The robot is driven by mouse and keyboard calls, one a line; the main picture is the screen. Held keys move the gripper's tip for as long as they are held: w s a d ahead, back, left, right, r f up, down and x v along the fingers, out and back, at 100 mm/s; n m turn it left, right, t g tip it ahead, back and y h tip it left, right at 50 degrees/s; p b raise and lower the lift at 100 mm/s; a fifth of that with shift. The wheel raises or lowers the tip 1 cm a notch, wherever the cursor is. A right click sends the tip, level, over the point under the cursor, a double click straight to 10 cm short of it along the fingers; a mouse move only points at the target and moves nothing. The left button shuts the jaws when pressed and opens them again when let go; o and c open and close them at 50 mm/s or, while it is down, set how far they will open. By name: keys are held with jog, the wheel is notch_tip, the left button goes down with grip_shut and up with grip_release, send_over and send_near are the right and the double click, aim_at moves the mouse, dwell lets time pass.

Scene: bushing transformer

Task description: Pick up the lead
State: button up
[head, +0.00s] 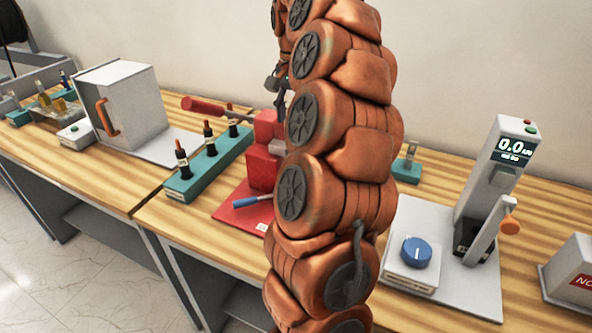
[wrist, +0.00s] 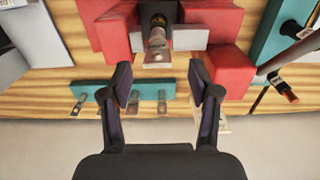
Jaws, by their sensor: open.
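My gripper (wrist: 161,75) is open, with its two dark fingers apart and nothing held between them. A teal rack (wrist: 150,89) lies between and beyond the fingers in the wrist view. Several small metal tabs stick out of it, and these look like the leads; one lead (wrist: 162,102) shows between the fingers. The right finger partly hides another. In the head view my arm hides most of this rack (head: 407,172) and my gripper; one metal lead (head: 412,150) shows at its right end.
A red press (head: 264,150) stands beside my arm; in the wrist view it holds a dark part with a metal tab (wrist: 157,46). A teal rack of dark bushings (head: 207,165) is left. A tester (head: 487,190) with a blue knob stands right.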

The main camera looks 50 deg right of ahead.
jog(key=shift+s+f+p, duration=0.2)
jog(key=shift+f+p, duration=0.6)
jog(key=shift+f, duration=0.95)
jog(key=shift+f+p, duration=0.3)
jog(key=shift+f, duration=0.9)
grip_shut()
